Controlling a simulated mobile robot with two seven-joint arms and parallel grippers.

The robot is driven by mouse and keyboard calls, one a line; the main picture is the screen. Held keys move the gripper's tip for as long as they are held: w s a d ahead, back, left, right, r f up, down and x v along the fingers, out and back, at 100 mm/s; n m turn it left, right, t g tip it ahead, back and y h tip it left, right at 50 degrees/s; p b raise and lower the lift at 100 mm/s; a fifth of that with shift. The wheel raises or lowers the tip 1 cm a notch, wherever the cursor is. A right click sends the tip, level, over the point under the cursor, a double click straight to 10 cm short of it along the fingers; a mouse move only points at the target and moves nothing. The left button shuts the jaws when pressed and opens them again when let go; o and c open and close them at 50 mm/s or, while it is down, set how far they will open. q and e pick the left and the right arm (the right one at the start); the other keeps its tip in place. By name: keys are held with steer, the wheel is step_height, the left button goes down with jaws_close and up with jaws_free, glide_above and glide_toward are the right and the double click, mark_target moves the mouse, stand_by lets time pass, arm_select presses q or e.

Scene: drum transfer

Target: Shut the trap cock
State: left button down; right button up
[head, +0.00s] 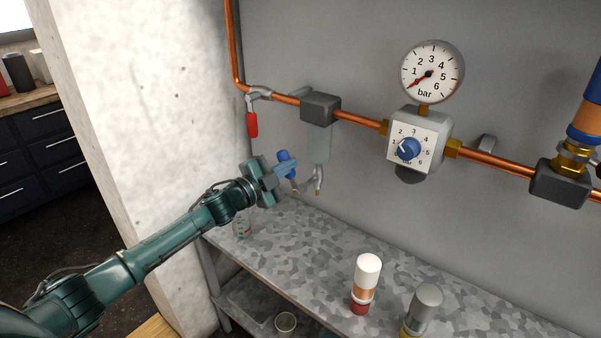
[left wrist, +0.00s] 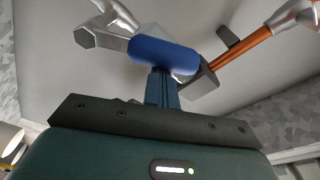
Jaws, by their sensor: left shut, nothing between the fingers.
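The trap cock (head: 318,178) is a small metal valve under the clear trap bowl (head: 318,149) on the wall. Its blue lever handle (head: 283,156) sticks out to the left and tilts upward. My left gripper (head: 289,166) is shut and empty, with its fingertips at the blue handle in the head view. In the left wrist view, the blue handle (left wrist: 163,54) lies across the end of the closed fingers (left wrist: 160,88). The fingers seem to meet the handle, but I cannot tell whether they touch. My right gripper is not in view.
A copper pipe (head: 358,121) runs along the wall with a red-handled valve (head: 251,124), a regulator (head: 417,139) and a pressure gauge (head: 432,72). A concrete pillar (head: 150,110) stands left.

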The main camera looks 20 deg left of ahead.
arm_select(q)
steer(key=w+a+f+n+t+y+b, duration=0.1)
steer(key=a+f+n, duration=0.5)
steer(key=n, duration=0.6)
steer(key=shift+w+y+b, duration=0.3)
steer(key=shift+w+b, duration=0.3)
steer(key=shift+b, duration=0.3)
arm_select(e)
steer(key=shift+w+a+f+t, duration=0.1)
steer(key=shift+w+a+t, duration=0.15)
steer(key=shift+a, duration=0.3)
